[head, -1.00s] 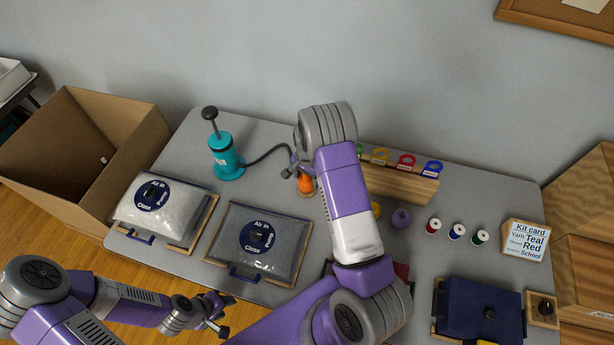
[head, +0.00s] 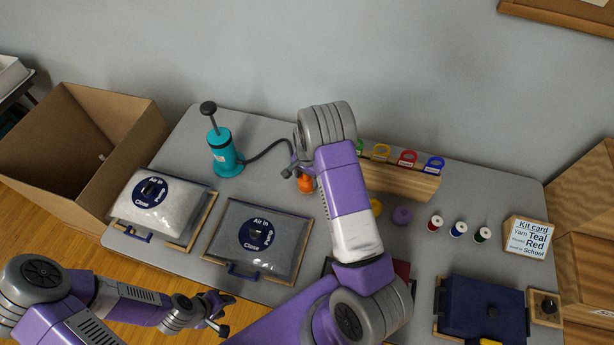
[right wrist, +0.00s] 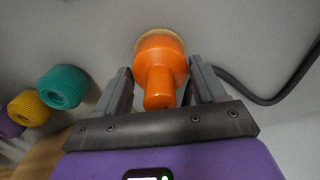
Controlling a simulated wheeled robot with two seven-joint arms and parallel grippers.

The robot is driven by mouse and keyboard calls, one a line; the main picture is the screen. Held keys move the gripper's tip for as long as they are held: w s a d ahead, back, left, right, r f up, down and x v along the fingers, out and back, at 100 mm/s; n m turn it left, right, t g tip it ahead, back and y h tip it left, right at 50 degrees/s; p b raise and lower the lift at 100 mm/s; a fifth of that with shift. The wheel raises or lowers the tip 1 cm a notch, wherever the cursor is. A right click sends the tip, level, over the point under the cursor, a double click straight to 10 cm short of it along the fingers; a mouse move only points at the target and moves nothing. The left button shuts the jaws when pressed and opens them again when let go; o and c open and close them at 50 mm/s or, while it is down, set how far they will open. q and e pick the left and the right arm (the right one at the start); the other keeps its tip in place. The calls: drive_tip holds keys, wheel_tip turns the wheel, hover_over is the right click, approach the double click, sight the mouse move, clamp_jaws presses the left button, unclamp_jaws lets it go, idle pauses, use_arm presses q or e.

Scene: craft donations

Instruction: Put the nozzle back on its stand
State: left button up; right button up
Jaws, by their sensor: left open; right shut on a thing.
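The orange nozzle (head: 305,183) is at the back middle of the table, beside my right arm. In the right wrist view the nozzle (right wrist: 160,75) points its narrow end toward my wrist, between the fingers of my right gripper (right wrist: 162,88), which is shut on it. A round tan stand (right wrist: 180,42) shows as a rim around the nozzle's wide far end; I cannot tell whether they touch. The teal pump (head: 225,158) stands to the left, its dark hose (head: 265,152) running toward the nozzle. My left gripper (head: 223,315) is open and empty near the table's front edge.
Two clear bags (head: 155,203) (head: 258,240) lie at the left front. A wooden rack (head: 400,182) with coloured rings, thread spools (head: 458,229) and yarn (head: 402,215) are to the right. A dark blue box (head: 482,308) stands at front right.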

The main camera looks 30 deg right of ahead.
drive_tip(key=o, duration=1.2)
drive_tip(key=shift+o, duration=0.2)
wheel_tip(320, 180, up, 8)
drive_tip(key=shift+f+p, duration=0.2)
drive_tip(key=shift+p, duration=0.25)
